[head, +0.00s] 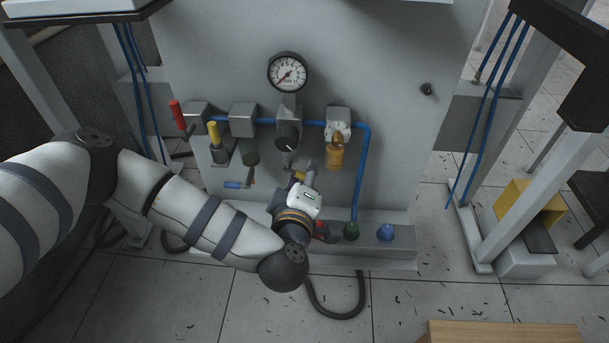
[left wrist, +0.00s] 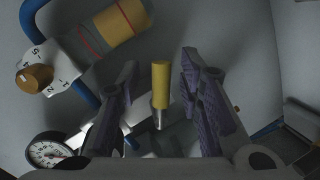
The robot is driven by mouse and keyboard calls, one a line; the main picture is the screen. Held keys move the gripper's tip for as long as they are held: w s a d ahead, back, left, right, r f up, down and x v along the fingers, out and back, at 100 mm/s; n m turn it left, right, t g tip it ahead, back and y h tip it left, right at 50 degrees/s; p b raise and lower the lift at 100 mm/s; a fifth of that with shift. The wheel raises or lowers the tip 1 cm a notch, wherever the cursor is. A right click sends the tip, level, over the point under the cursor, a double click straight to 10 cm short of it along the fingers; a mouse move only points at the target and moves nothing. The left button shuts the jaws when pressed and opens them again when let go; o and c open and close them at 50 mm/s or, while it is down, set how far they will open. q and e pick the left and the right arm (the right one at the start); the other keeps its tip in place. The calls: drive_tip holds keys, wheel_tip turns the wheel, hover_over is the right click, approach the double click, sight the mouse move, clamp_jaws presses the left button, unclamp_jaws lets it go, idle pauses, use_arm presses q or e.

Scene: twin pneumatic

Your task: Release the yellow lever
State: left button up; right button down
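A yellow lever (left wrist: 160,84) with a metal stem stands between the fingers of my left gripper (left wrist: 160,80) in the left wrist view. Both purple-grey fingers are spread, with a visible gap on each side of the lever. In the head view my left gripper (head: 297,168) is at the panel below the middle black regulator, and a small bit of yellow lever (head: 299,175) shows at its fingers, mostly hidden. Another yellow-handled lever (head: 213,132) stands upright at the left of the panel, away from the gripper. My right gripper is not in view.
A pressure gauge (head: 288,72) is above the gripper. A red handle (head: 177,115) and a blue handle (head: 238,184) are to its left. An amber-bowled unit (head: 335,155) and blue pipe (head: 361,180) are close on its right. Green (head: 351,231) and blue (head: 386,233) knobs sit on the ledge.

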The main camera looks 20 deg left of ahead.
use_arm(q)
drive_tip(key=v, duration=1.2)
